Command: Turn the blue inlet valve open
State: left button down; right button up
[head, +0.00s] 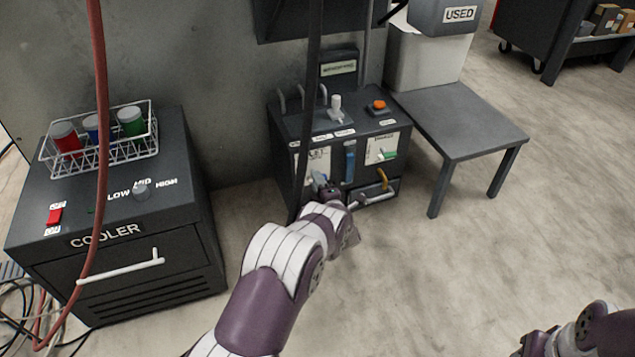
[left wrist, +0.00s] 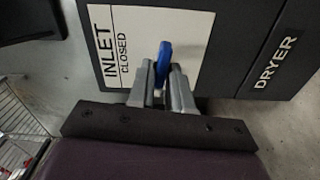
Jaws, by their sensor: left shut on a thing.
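The blue inlet valve handle (left wrist: 164,58) shows in the left wrist view on a white plate (left wrist: 190,38) lettered INLET and CLOSED. The handle lies roughly along the lettering, beside the word CLOSED. My left gripper (left wrist: 164,80) is shut on the handle, with one grey finger on each side and the blue tip showing beyond them. In the head view my left gripper (head: 320,183) is at the front of the dark dryer unit (head: 287,140), in front of the white plate, and mostly hides the valve. Part of my right arm's end (head: 540,342) shows at the lower right; its fingers are unclear.
The cooler (head: 150,245) stands left, a grey table (head: 455,120) right. A red hose (head: 100,130) hangs at left. Floor in front is clear.

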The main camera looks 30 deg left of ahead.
pick_arm(q)
jog(key=shift+f+n, duration=0.15)
jog(key=shift+n, duration=0.35)
dwell(0.3)
jog(key=c, duration=1.2)
grip_release()
jog(key=shift+o, duration=0.2)
jog(key=p+v, duration=0.7)
jog(key=v, duration=0.5)
jog(key=shift+s+d, duration=0.2)
jog(key=shift+d, duration=0.15)
